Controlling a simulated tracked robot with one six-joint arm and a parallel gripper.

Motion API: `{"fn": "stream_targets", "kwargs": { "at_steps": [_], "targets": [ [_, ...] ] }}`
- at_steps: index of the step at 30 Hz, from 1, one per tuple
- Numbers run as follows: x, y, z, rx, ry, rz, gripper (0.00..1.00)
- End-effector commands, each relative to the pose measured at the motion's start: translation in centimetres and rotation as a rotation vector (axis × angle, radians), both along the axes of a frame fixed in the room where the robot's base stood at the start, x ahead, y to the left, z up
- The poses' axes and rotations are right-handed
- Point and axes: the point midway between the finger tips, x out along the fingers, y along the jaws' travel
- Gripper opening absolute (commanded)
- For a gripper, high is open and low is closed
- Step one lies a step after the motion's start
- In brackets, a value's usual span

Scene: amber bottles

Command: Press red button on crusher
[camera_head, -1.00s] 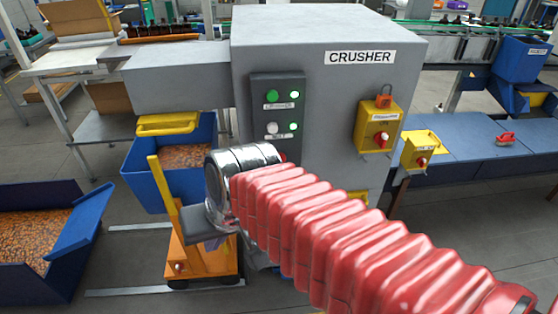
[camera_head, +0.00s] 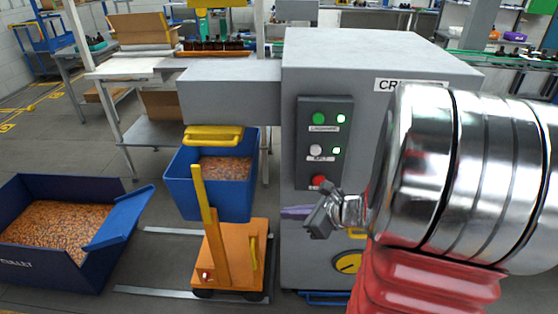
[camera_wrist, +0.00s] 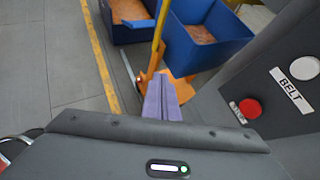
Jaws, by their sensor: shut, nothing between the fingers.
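The grey crusher (camera_head: 308,82) stands right of centre in the head view, its label partly hidden by my arm. On its front is a dark panel (camera_head: 342,165) with a green button (camera_head: 319,118), a white button (camera_head: 316,150) and the red button (camera_head: 318,181) lowest. The red button also shows right of centre in the wrist view (camera_wrist: 250,108), beside a white BELT label. My gripper (camera_head: 292,212) is shut and empty, its purple fingers (camera_wrist: 161,98) pointing left, below and left of the red button. The fingers look apart from the button.
A larger blue container (camera_head: 118,228) is at far left. A grey box-shaped arm of the crusher (camera_head: 230,90) juts left above the bin. Floor between is partly clear.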

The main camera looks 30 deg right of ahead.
Motion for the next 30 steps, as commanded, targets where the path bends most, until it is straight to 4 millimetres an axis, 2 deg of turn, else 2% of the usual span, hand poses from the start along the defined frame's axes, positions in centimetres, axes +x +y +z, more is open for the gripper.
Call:
{"fn": "stream_targets", "kwargs": {
  "at_steps": [1, 3, 6, 9, 13, 23, 30],
  "targets": [
    [-0.3, -2.3, -0.9, 0.070, 0.005, -0.103, 0.00],
    [-0.5, -5.1, -1.8, 0.158, 0.001, -0.236, 0.00],
    [-1.2, -8.4, -2.9, 0.253, -0.006, -0.383, 0.00],
    [-1.7, -10.2, -3.5, 0.308, -0.013, -0.467, 0.00],
    [-1.9, -11.0, -3.7, 0.331, -0.018, -0.504, 0.00],
    [-1.8, -10.9, -3.7, 0.328, -0.017, -0.499, 0.00],
    [-0.7, -11.6, -3.7, 0.329, -0.018, -0.496, 0.00]
  ]
}}
